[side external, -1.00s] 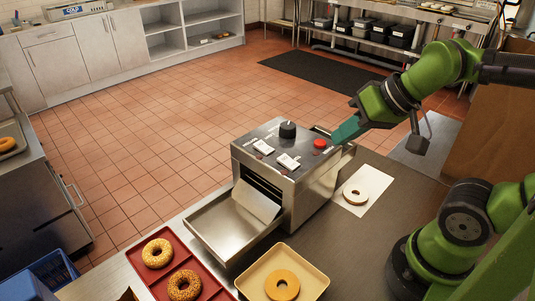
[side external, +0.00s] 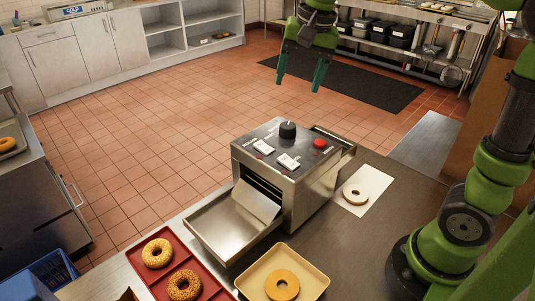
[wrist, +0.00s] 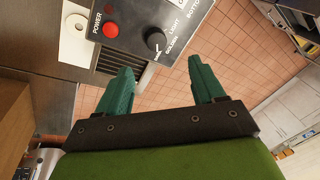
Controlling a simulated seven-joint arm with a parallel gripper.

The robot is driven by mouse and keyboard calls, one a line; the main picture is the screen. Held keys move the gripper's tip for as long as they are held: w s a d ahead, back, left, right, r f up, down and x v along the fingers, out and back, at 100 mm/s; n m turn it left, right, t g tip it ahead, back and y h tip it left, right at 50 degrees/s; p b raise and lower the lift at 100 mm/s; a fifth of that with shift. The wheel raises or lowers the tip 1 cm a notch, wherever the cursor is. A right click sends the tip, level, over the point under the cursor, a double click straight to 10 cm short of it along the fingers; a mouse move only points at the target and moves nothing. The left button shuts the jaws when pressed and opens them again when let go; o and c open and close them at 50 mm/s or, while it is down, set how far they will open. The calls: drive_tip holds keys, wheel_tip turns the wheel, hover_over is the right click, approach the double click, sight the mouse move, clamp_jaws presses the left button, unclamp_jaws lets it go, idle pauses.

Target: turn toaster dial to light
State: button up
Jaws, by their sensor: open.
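The toaster (side external: 310,187) is a steel box on the counter with a dark control panel on top. Its black dial (side external: 287,130) stands near the panel's back edge, beside a red button (side external: 320,143) and two white switches. In the wrist view the dial (wrist: 156,40) shows with the words LIGHT and GOLDEN next to it, and the red button (wrist: 110,30) is by the word POWER. My gripper (side external: 299,88) is open and empty, pointing down, above and beyond the toaster, apart from the dial. In the wrist view its teal fingers (wrist: 160,80) are spread, with the dial past them.
A bagel half (side external: 355,194) lies on a white sheet right of the toaster. A red tray (side external: 208,281) with bagels and a cream tray (side external: 317,282) with a bagel half stand in front. The toaster's chute (side external: 220,235) juts toward them. Air above the toaster is clear.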

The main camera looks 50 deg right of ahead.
sight(288, 125)
drive_tip(key=w+f+m, duration=0.1)
drive_tip(key=f+m, duration=0.1)
drive_tip(key=f, duration=0.2)
drive_tip(key=f+m+g, duration=0.1)
drive_tip(key=f+m, duration=0.1)
drive_tip(key=f, duration=0.2)
drive_tip(key=w+f+m, duration=0.1)
drive_tip(key=f+m, duration=0.2)
drive_tip(key=f, duration=0.1)
drive_tip(key=shift+w+d+f+g, duration=0.1)
drive_tip(key=shift+w+d+g, duration=0.1)
drive_tip(key=shift+w+g, duration=0.2)
drive_tip(key=shift+c, duration=0.3)
drive_tip(key=c, duration=1)
